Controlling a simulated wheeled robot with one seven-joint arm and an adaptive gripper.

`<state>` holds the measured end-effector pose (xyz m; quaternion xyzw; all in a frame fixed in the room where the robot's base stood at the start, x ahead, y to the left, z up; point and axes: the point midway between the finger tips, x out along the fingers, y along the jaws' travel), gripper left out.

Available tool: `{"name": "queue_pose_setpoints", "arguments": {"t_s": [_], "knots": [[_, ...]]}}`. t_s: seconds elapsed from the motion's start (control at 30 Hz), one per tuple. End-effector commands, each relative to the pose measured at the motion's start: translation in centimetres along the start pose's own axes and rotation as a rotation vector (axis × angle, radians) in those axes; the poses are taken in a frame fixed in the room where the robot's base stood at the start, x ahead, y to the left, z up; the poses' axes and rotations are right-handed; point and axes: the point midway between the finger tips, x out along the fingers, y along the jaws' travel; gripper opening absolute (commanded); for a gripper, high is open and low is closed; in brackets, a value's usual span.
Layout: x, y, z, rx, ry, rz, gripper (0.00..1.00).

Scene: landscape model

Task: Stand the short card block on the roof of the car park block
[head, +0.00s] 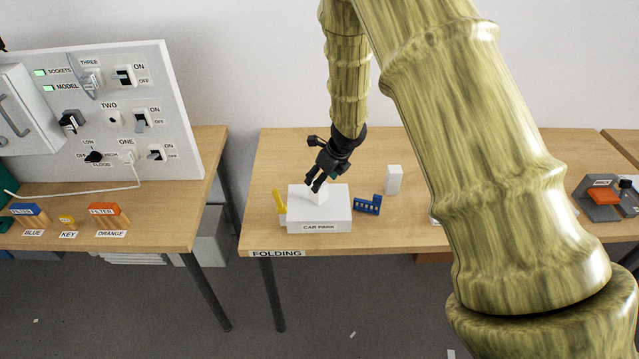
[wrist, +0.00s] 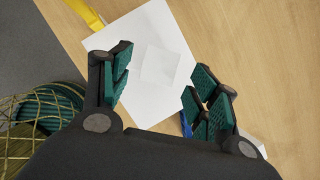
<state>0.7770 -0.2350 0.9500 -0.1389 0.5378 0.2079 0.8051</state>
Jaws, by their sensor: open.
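The white car park block (head: 320,222), labelled CAR PARK, sits near the left front of the folding table. Its roof fills the upper middle of the wrist view (wrist: 120,95). A short white card block (head: 318,197) stands on that roof, away from its edges; from above it is a pale square (wrist: 161,66). My gripper (head: 316,186) is open just above the short block. In the wrist view its teal-padded fingers (wrist: 162,78) are spread to either side, with the square showing between them and nothing held. Any contact with the block cannot be told.
A taller white block (head: 394,180) stands to the right at the back. A blue slotted piece (head: 367,205) lies right of the car park, and a yellow piece (head: 279,204) stands close at its left. Bare table (head: 280,150) lies behind.

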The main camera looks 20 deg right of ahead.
Motion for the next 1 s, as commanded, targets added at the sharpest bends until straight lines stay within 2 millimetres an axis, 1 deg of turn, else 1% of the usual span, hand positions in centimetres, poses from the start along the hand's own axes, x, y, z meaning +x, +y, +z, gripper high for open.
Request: {"name": "queue_pose_setpoints", "arguments": {"t_s": [0.2, 0.4, 0.6, 0.77, 0.87, 0.97, 1.0], "knots": [[-3.1, 0.0, 0.0, -0.002, -0.001, -0.002, 0.61], [-5.8, 0.0, 0.0, -0.001, -0.001, -0.002, 0.61], [-7.4, 0.0, 0.0, 0.000, -0.001, 0.000, 0.61], [-7.8, 0.0, 0.0, 0.000, 0.000, 0.000, 0.61], [-7.5, 0.2, -0.3, 0.020, 0.001, 0.005, 0.61], [-6.1, 1.1, -1.6, 0.129, 0.005, 0.028, 0.61], [-5.2, 1.8, -2.5, 0.209, 0.008, 0.043, 0.61]]}}
